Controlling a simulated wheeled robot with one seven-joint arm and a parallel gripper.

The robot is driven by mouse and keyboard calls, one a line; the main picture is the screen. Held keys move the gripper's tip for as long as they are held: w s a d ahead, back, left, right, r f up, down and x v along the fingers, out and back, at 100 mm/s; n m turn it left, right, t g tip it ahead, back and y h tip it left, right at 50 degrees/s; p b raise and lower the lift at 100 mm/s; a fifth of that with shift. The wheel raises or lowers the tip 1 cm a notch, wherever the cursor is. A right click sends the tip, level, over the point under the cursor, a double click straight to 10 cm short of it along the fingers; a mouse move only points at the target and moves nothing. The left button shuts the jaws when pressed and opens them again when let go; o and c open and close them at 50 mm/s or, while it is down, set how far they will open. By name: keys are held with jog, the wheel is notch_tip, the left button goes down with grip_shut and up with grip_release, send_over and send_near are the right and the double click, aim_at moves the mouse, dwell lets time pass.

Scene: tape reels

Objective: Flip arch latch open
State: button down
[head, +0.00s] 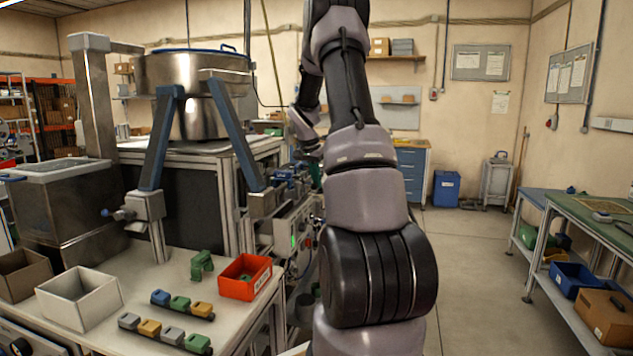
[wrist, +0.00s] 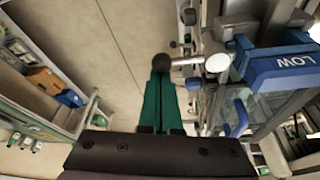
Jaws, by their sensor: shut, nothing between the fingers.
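My gripper (wrist: 160,80) shows in the wrist view with its two green fingers together and nothing between them. A dark ball knob (wrist: 162,62) sits at the fingertips, on a short metal lever (wrist: 187,62) that runs right to a round pale metal end. I cannot tell whether the fingers touch the knob. A blue block marked LOW (wrist: 288,68) is right of the lever. I cannot tell for sure which part is the arch latch. In the head view my arm hides the fingertips and most of this spot.
In the head view, a steel bowl machine (head: 193,75) stands on a frame at the left. A white box (head: 80,300), an orange-red bin (head: 245,277) and a green arch piece (head: 201,265) sit on the near table. The floor (head: 470,260) at the right is clear.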

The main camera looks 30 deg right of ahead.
jog(key=shift+a, duration=0.1)
jog(key=s+a+m+g, duration=0.1)
jog(key=m, duration=0.3)
jog(key=a+m+g, duration=0.1)
jog(key=a+m, duration=0.1)
jog(key=m, duration=0.1)
jog(key=s+a+m+g, duration=0.1)
jog(key=a+m, duration=0.1)
jog(key=m, duration=0.2)
jog(key=shift+s+a+m+g, duration=0.2)
jog(key=shift+s+m+g, duration=0.1)
jog(key=shift+w, duration=0.1)
jog(key=shift+w+d, duration=0.4)
jog(key=shift+w, duration=0.2)
